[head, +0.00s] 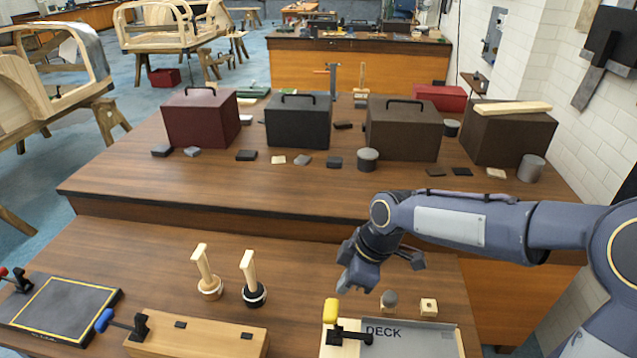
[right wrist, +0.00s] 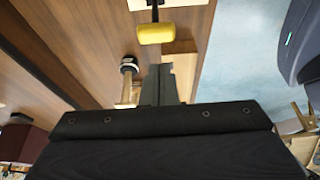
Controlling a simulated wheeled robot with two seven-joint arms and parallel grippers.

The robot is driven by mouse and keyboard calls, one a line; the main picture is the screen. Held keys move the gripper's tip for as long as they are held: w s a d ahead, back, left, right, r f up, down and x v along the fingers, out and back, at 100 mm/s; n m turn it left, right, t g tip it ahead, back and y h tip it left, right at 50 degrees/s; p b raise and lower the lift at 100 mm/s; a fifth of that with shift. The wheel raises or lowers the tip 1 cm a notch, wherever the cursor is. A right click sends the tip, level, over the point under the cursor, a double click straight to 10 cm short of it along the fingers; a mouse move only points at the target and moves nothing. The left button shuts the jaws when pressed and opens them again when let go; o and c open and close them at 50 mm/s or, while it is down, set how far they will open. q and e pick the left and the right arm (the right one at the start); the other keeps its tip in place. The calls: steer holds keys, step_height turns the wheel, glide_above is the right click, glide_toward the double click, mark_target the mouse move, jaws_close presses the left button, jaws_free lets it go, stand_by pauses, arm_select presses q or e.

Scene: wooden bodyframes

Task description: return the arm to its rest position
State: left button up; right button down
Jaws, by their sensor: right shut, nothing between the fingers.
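My right arm reaches in from the right in the head view. Its gripper (head: 348,284) is over the front workbench (head: 290,265), just behind the yellow-handled toggle clamp (head: 331,311). In the right wrist view the fingers (right wrist: 162,84) are together, with nothing between them. The yellow handle (right wrist: 157,33) shows beyond the fingertips, apart from them. My left arm and gripper are not in view.
A tray marked DECK (head: 405,340) lies below the right gripper, beside two small blocks (head: 428,307). Two upright wooden-handled tools (head: 250,280) and a blue-handled clamp (head: 120,322) stand to the left. Several toolboxes (head: 298,122) line the raised rear bench.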

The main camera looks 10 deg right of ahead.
steer(key=s+d+m+t+b, duration=0.1)
steer(key=s+d+m, duration=0.2)
steer(key=s+m, duration=0.2)
steer(key=s+d+m+t+b, duration=0.1)
steer(key=s+d+m+t, duration=0.1)
steer(key=s+m, duration=0.4)
steer(key=s+d+r+m+t+b, duration=0.1)
steer(key=s+d+m, duration=0.4)
steer(key=s, duration=0.4)
steer(key=shift+m+t+b, duration=0.3)
steer(key=shift+m, duration=0.3)
